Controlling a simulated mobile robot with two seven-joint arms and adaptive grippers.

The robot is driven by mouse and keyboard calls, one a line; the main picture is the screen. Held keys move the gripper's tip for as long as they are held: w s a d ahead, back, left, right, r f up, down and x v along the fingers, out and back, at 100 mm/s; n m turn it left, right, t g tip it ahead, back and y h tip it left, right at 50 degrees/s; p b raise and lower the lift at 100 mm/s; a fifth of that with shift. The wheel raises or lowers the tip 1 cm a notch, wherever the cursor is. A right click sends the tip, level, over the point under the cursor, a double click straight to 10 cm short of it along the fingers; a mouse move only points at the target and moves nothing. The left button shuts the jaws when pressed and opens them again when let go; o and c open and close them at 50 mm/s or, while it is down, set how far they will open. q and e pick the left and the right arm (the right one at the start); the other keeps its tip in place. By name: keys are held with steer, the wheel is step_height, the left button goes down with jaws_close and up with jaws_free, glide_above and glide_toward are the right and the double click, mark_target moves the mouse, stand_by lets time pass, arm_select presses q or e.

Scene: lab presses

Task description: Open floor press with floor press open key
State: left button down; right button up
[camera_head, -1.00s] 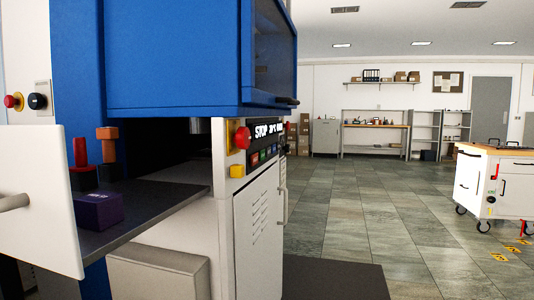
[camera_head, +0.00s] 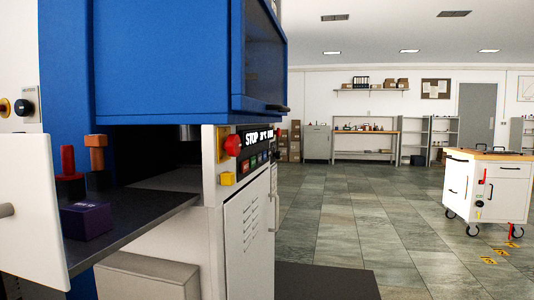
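The floor press is the large machine at the left, with a blue upper housing (camera_head: 175,60) and a white lower cabinet (camera_head: 245,235). A dark control panel (camera_head: 257,145) on its corner reads "STOP" and has several small coloured buttons (camera_head: 253,160). A red mushroom button (camera_head: 232,146) and a yellow button (camera_head: 228,179) sit beside the panel. I cannot tell which button is the open key. A dark opening shows between the blue housing and the grey bed (camera_head: 135,215). Neither of my grippers is in view.
A purple block (camera_head: 87,220) and red and orange handled pieces (camera_head: 97,158) rest on the bed. A white panel (camera_head: 30,210) stands at the left edge. A wheeled white cart (camera_head: 487,190) stands at the right.

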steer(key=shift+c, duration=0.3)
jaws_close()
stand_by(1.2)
